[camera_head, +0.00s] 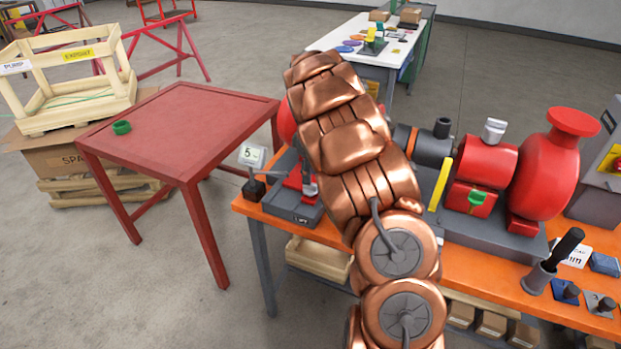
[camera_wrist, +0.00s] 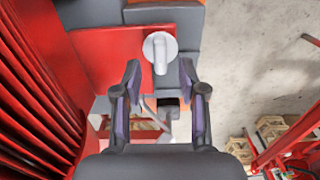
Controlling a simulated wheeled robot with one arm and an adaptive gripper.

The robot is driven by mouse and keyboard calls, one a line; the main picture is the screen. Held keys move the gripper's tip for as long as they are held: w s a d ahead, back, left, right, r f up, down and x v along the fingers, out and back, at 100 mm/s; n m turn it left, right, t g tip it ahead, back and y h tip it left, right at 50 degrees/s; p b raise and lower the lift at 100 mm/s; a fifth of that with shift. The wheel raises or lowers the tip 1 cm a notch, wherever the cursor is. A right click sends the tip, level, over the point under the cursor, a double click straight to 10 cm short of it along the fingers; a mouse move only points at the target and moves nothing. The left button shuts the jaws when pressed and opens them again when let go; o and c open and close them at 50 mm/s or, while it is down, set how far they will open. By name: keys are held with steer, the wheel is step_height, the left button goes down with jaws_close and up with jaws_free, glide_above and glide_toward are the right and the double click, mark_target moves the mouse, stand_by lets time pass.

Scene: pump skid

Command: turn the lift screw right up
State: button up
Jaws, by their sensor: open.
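In the wrist view my gripper (camera_wrist: 160,82) is open, its two dark fingers apart with nothing between them. A pale grey rounded knob with a short bar (camera_wrist: 160,48), which looks like the lift screw's head, lies just beyond the fingertips, roughly centred between them. It stands over a red plate (camera_wrist: 105,55) beside grey blocks. I cannot tell its height or whether a finger touches it. In the head view my copper arm hides the gripper. A small grey piece (camera_head: 309,188) by a red bracket, left of my arm, may be the same screw.
A red finned body (camera_wrist: 35,80) stands close on the left in the wrist view. The orange bench (camera_head: 500,270) carries a red pump (camera_head: 548,175) and a black-handled tool (camera_head: 555,262). A small display reading 5 (camera_head: 252,156) stands near the bracket. A red table (camera_head: 180,125) stands left.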

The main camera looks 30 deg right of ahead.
mark_target(310, 188)
steer(key=shift+f+p, duration=0.5)
steer(key=shift+f, duration=1.25)
steer(key=shift+c, duration=0.3)
jaws_close()
